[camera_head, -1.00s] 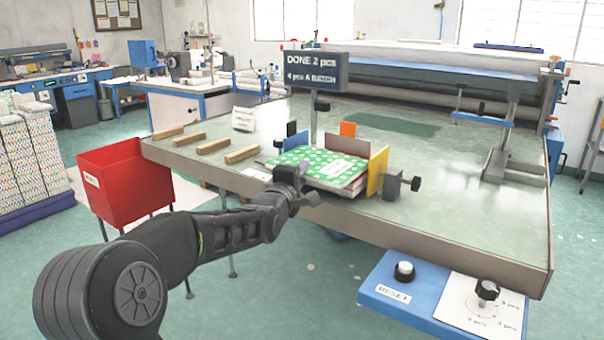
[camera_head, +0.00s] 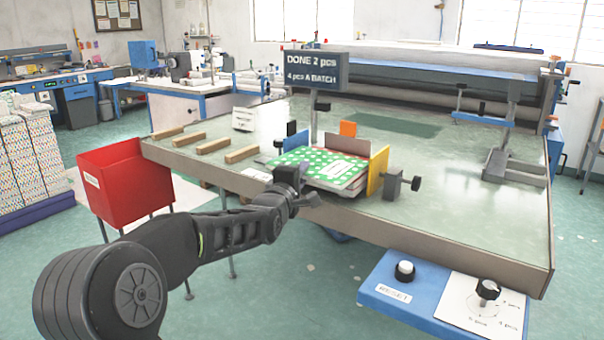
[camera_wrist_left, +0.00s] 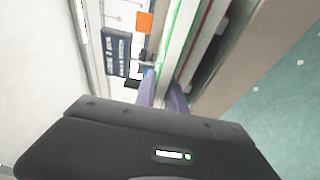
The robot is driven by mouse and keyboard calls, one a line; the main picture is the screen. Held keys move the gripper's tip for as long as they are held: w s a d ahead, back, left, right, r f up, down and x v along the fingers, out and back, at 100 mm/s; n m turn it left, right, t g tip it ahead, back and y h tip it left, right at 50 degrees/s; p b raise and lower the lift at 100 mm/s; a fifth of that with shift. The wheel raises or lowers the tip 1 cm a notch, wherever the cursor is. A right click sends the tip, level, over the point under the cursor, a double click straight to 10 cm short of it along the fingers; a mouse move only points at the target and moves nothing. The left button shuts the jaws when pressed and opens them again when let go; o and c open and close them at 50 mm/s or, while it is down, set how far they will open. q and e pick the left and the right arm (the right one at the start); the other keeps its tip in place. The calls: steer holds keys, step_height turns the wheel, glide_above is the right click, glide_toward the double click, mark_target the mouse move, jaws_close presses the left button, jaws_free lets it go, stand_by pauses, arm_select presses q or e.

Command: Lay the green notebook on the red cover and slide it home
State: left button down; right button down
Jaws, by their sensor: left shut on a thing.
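The green notebook (camera_head: 313,165) has white spots and lies flat over the red cover (camera_head: 352,189), whose edge shows beneath it at the right front. They sit among the stops, beside a yellow plate (camera_head: 377,172). My left gripper (camera_head: 291,177) is at the notebook's left front edge, shut on it. In the left wrist view the fingers (camera_wrist_left: 163,98) reach the green edge of the notebook (camera_wrist_left: 178,45); a red edge (camera_wrist_left: 207,35) runs alongside it, with a gap between. How closely the two line up is hard to tell. My right gripper is not in view.
A grey plate (camera_head: 347,146), an orange block (camera_head: 348,129) and dark clamps (camera_head: 402,184) stand around the stack. A sign (camera_head: 314,72) reading "DONE 2 pcs" rises behind. Several wooden strips lie at the left; a red bin (camera_head: 128,188) stands beside the table.

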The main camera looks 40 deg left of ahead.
arm_select(q)
steer(key=shift+f, duration=0.1)
stand_by(0.3)
steer(key=c, duration=1.4)
jaws_free()
steer(key=shift+o, duration=0.4)
steer(key=shift+f, duration=0.1)
steer(key=shift+f, duration=0.1)
steer(key=shift+b, duration=0.8)
steer(key=shift+s+f, duration=0.1)
steer(key=shift+s, duration=0.05)
steer(key=shift+s+b, duration=0.2)
steer(key=shift+b, duration=0.1)
steer(key=s+b, duration=0.2)
steer(key=s, duration=0.7)
steer(key=shift+s+b, duration=0.15)
steer(key=shift+b, duration=0.2)
